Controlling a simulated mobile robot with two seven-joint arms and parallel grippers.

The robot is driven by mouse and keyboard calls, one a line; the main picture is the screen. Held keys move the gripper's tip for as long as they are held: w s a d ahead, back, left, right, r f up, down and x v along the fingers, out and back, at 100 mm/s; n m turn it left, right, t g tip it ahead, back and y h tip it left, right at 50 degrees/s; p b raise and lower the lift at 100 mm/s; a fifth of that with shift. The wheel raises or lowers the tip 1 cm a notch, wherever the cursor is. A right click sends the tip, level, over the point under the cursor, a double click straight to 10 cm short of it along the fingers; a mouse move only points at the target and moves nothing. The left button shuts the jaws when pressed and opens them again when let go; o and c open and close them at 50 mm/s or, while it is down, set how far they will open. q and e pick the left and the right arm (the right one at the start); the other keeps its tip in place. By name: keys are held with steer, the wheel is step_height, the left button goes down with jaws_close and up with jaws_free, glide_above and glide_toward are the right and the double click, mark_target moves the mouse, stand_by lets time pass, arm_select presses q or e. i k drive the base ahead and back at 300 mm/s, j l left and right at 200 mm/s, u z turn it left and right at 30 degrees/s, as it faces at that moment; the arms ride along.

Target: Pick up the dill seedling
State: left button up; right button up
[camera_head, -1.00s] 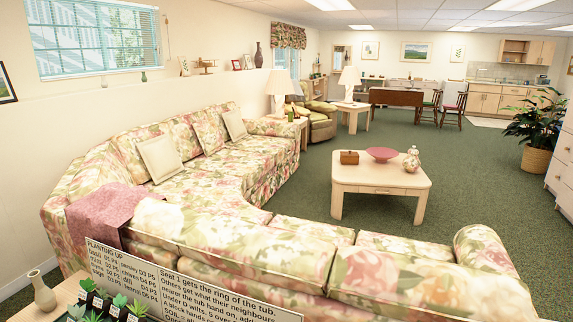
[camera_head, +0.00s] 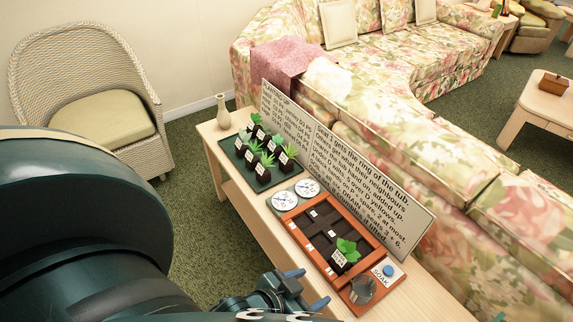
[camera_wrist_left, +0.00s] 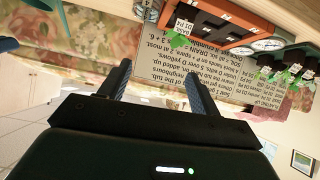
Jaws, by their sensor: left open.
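Several small potted seedlings stand in a dark tray (camera_head: 262,185) on the narrow wooden table; each has a white label too small to read, so I cannot tell which is the dill. Another leafy seedling (camera_head: 345,254) sits in a front cell of the orange tub (camera_head: 294,232). My left gripper (camera_head: 308,288) is open and empty, in front of the tub's near end and apart from the seedlings. In the left wrist view, which is upside down, its two fingers (camera_wrist_left: 152,78) are spread, with the seedlings (camera_wrist_left: 284,72) at the upper right. My right gripper is not seen.
A text board (camera_head: 340,170) stands behind the tray and tub, against the floral sofa (camera_head: 420,165). Two round dials (camera_head: 285,201) lie between tray and tub. A metal cup (camera_head: 363,290) and blue button (camera_head: 388,270) are at the tub's end. A vase (camera_head: 223,112) stands at the far end.

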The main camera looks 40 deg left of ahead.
mark_target(285, 164)
steer(key=j+z, duration=0.4)
steer(key=k+j+z, duration=0.1)
steer(key=j+z, duration=0.3)
steer(key=k+j+z, duration=0.1)
steer(key=j, duration=0.2)
steer(key=k+j+z, duration=0.1)
steer(key=j, duration=0.25)
steer(key=k+j+z, duration=0.1)
steer(key=j, duration=0.2)
steer(key=k+j, duration=0.15)
steer(key=j, duration=0.2)
steer(key=k+j, duration=0.15)
steer(key=j, duration=0.15)
steer(key=k+j+z, duration=0.1)
steer(key=j, duration=0.25)
steer(key=k, duration=0.05)
